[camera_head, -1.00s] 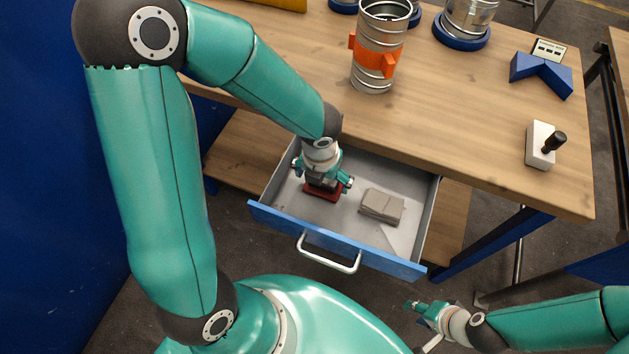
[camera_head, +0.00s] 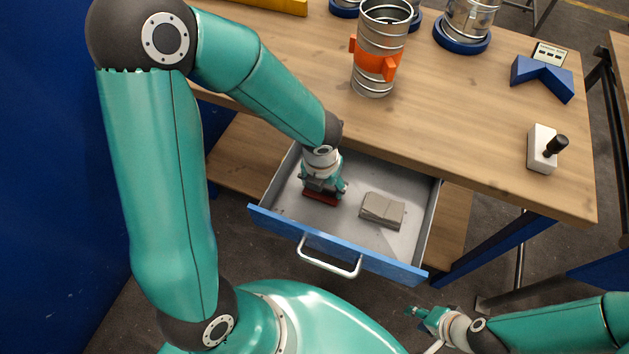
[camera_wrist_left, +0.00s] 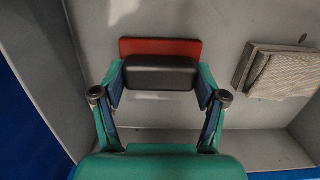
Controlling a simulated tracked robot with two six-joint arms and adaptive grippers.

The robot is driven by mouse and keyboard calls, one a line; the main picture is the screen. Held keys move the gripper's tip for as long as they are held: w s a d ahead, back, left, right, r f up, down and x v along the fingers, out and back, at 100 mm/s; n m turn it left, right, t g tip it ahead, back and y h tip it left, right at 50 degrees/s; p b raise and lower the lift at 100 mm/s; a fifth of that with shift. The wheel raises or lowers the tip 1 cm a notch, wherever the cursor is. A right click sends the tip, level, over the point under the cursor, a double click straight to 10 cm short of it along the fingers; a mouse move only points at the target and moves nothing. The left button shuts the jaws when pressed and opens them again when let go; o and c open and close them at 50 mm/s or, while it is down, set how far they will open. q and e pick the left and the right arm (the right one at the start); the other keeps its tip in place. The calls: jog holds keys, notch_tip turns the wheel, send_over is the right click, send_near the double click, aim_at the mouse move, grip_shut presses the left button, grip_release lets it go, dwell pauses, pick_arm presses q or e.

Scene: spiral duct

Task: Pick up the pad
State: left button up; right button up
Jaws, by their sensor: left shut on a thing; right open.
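The pad (camera_head: 320,198) is a block with a red layer and a dark top, in the left part of the open drawer. In the left wrist view the pad (camera_wrist_left: 160,48) shows its red edge beyond its dark grey body. My left gripper (camera_head: 323,188) points down into the drawer, shut on the pad, with one finger against each short end of the dark body. In the left wrist view the gripper (camera_wrist_left: 160,88) spans the dark body. I cannot tell whether the pad touches the drawer floor. My right gripper (camera_head: 424,313) is open and empty, low at the right, outside the drawer.
The drawer (camera_head: 335,242) has a blue front and grey walls around my left gripper. A grey folded stack (camera_head: 382,210) lies right of the pad. The wooden bench top (camera_head: 450,120) overhangs behind, bearing a metal duct (camera_head: 377,85) with an orange clamp.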

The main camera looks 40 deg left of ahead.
pick_arm(q)
jog(key=shift+r, duration=0.15)
jog(key=shift+r+p, duration=0.35)
jog(key=shift+r, duration=0.25)
notch_tip(320, 180, up, 19)
jog(key=p, duration=0.3)
jog(key=shift+f, duration=0.2)
